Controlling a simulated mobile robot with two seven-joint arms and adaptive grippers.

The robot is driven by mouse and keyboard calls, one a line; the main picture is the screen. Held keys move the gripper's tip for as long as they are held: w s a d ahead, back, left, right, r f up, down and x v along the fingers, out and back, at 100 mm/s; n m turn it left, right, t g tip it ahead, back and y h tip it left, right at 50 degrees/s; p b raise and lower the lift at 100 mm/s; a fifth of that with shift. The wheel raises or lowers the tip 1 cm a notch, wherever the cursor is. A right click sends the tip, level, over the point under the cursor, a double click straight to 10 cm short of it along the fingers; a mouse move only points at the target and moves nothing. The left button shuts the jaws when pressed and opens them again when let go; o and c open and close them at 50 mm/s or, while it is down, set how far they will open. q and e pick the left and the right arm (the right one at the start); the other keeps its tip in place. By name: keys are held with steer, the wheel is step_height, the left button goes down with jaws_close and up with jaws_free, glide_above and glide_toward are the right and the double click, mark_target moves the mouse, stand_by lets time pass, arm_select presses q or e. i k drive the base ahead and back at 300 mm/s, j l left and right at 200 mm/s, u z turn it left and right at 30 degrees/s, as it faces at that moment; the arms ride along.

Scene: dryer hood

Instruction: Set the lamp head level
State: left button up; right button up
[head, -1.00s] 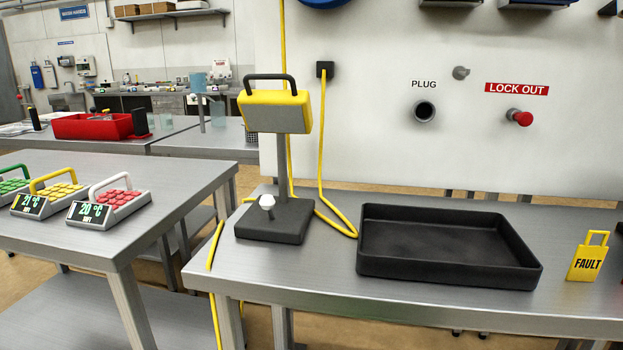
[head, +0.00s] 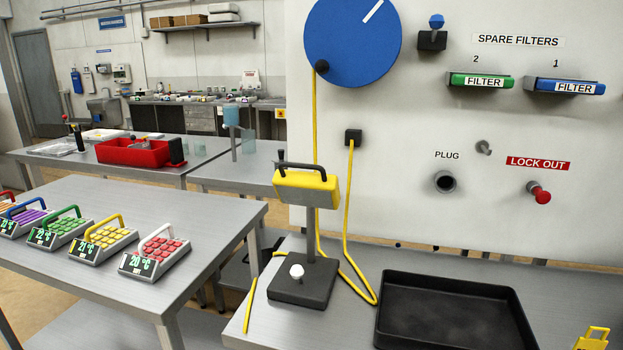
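The lamp stands on the right-hand metal table in the head view. Its yellow and grey lamp head (head: 306,188) has a black handle (head: 309,167) on top and sits on a dark upright post. The head looks tilted, with its right end a little lower than its left in the picture. The lamp's black base (head: 303,285) carries a white knob (head: 296,271). Neither of my grippers shows in this view.
A black tray (head: 455,282) lies right of the lamp. A yellow cable (head: 349,200) runs behind the post. The wall holds a blue disc (head: 353,40), a plug socket (head: 445,182) and a red lock-out knob (head: 540,194). Several keypads stand on the left table (head: 215,225).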

mark_target(310, 189)
steer(key=i+j+z, duration=0.1)
steer(key=j, duration=0.3)
steer(key=i+j+z, duration=0.1)
steer(key=j, duration=0.25)
steer(key=i+j+z, duration=0.1)
steer(key=j, duration=0.35)
steer(key=i+j, duration=0.2)
steer(key=j, duration=0.2)
steer(key=z, duration=0.05)
